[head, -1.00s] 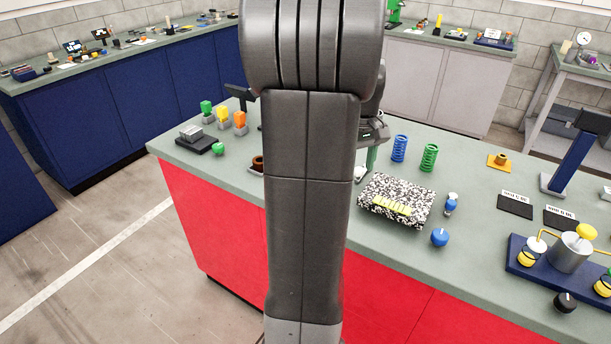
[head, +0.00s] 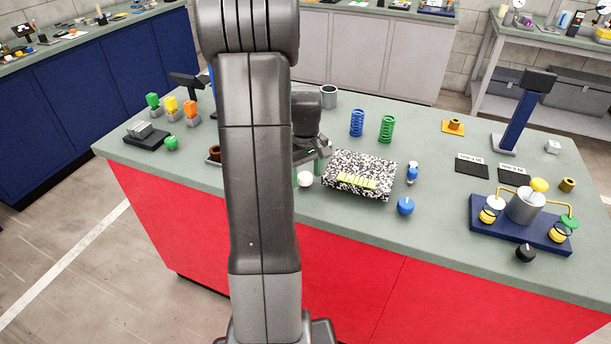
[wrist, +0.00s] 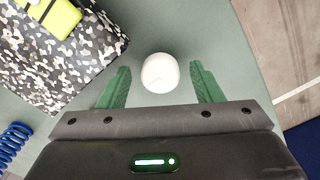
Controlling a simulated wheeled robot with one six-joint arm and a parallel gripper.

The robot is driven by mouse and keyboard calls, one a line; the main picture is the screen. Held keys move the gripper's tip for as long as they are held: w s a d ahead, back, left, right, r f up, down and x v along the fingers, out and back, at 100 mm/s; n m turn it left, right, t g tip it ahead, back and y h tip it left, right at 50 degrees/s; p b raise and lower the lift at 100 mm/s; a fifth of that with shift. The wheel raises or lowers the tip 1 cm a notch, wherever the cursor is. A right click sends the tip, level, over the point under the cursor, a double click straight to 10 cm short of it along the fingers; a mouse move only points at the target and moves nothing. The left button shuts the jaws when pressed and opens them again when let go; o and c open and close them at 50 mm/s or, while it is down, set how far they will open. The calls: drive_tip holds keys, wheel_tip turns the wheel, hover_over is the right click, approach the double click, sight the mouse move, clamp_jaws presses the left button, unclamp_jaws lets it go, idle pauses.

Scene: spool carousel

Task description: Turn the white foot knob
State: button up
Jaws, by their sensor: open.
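A small round white knob (wrist: 160,73) stands on the grey-green worktop. In the head view the white knob (head: 305,179) sits just left of the speckled box, close to my gripper. My gripper (wrist: 159,84) is open, with one green finger on each side of the knob in the wrist view. There is a gap between the knob and each finger. In the head view my arm hides part of the worktop, and my gripper is partly hidden behind it.
A black-and-white speckled box (head: 345,191) with a yellow-green item on it is right beside the knob. A blue knob (head: 405,206), blue spring (head: 357,123) and green spring (head: 387,129) stand further right. The worktop's front edge is close to the knob.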

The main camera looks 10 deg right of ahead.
drive_tip(key=shift+f, duration=0.65)
drive_tip(key=c, duration=1)
drive_tip(key=m, duration=0.3)
drive_tip(key=shift+m, duration=0.3)
drive_tip(key=shift+a+m+b, duration=0.1)
drive_tip(key=shift+m+b, duration=0.25)
drive_tip(key=shift+m, duration=1.35)
